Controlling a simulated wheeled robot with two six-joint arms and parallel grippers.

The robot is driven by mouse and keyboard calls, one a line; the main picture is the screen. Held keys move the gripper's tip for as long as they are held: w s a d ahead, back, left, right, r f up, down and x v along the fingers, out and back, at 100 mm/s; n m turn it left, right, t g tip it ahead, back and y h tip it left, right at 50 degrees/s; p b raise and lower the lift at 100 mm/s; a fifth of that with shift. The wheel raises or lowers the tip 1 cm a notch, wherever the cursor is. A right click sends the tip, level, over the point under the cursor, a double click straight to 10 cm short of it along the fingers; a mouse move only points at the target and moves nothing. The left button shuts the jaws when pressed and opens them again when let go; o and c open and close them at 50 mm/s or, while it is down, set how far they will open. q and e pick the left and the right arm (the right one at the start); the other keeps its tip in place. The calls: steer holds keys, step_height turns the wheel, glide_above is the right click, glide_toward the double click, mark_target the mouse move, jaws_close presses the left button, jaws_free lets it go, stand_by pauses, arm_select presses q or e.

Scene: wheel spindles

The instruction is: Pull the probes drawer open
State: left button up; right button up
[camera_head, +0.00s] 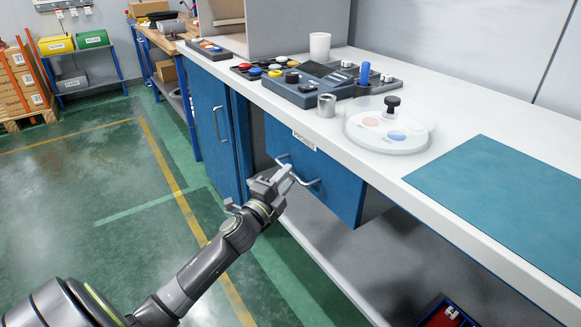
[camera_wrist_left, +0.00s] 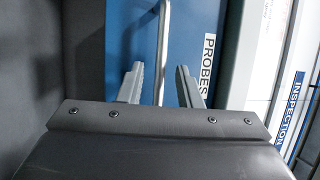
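The blue probes drawer (camera_head: 330,190) is under the white worktop, with a PROBES label (camera_head: 304,140) above its front. A pale bar handle (camera_head: 311,183) runs across the front. I cannot tell whether the drawer is fully closed. My left gripper (camera_head: 287,176) is at the handle. In the left wrist view, its two fingers (camera_wrist_left: 158,88) are apart, with the handle bar (camera_wrist_left: 164,40) lying between them and gaps visible on both sides. The PROBES label (camera_wrist_left: 208,65) also shows there, right of the handle. My right gripper is not in view.
The white worktop (camera_head: 455,165) carries a round clear-covered tray (camera_head: 388,138), a metal cylinder (camera_head: 326,105), a white cup (camera_head: 320,46) and a teal mat (camera_head: 510,195). A blue cabinet door (camera_head: 210,125) stands left of the drawer. The floor in front is clear.

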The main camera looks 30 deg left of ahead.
arm_select(q)
steer(key=shift+w+r, duration=0.25)
steer(key=shift+w, duration=1.05)
jaws_close()
